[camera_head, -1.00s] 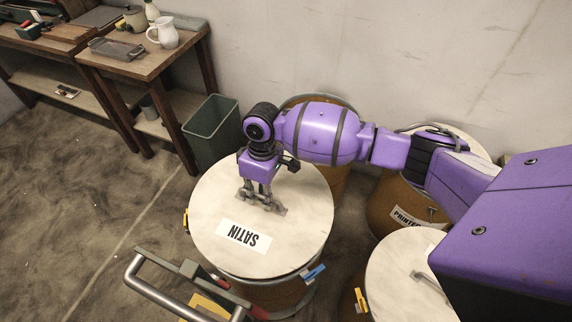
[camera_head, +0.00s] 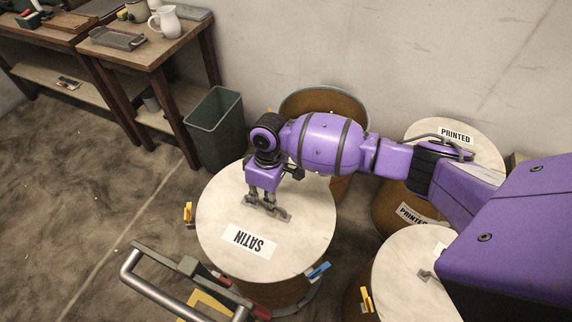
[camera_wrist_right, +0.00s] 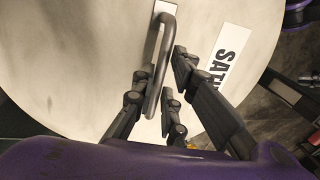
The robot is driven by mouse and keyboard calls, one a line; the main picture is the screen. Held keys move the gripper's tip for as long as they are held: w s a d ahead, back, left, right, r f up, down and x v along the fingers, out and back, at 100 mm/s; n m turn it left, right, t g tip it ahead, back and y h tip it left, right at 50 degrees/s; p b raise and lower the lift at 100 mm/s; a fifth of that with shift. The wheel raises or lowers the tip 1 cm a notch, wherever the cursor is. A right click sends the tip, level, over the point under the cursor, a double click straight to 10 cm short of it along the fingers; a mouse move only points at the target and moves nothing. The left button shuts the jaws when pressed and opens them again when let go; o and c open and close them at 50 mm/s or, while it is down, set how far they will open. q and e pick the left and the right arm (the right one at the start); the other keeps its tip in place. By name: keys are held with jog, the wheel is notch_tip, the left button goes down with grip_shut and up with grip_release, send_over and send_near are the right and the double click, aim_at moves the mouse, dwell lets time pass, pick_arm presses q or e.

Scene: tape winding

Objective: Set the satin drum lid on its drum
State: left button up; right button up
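The satin drum lid (camera_head: 220,205) is a pale round disc with a SATIN label (camera_head: 249,241), upside down in the head view. My right gripper (camera_head: 266,208) is over the lid's middle, shut on its handle. In the right wrist view the grey handle (camera_wrist_right: 165,50) passes between the fingers (camera_wrist_right: 160,90). The lid lies over the brown drum (camera_head: 285,292), covering its top. A blue clip (camera_head: 318,271) and a yellow clip (camera_head: 188,214) show at the drum's sides. Whether the lid touches the rim all round cannot be told. My left gripper is not in view.
An open drum (camera_head: 310,98) stands behind. A drum with a PRINTED lid (camera_head: 425,131) is at right, and another pale lid (camera_head: 395,270) is at lower right. A green bin (camera_head: 215,128) and wooden tables (camera_head: 150,62) are at back left. A metal rail (camera_head: 160,292) is near front left.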

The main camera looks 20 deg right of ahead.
jog(key=shift+o, duration=1.4)
jog(key=shift+w+r, duration=0.1)
jog(key=shift+r, duration=0.05)
jog(key=r, duration=0.4)
jog(key=w+d+r, duration=0.1)
jog(key=r, duration=0.6)
jog(key=shift+w+d+r, duration=0.25)
jog(key=shift+d+r, duration=0.1)
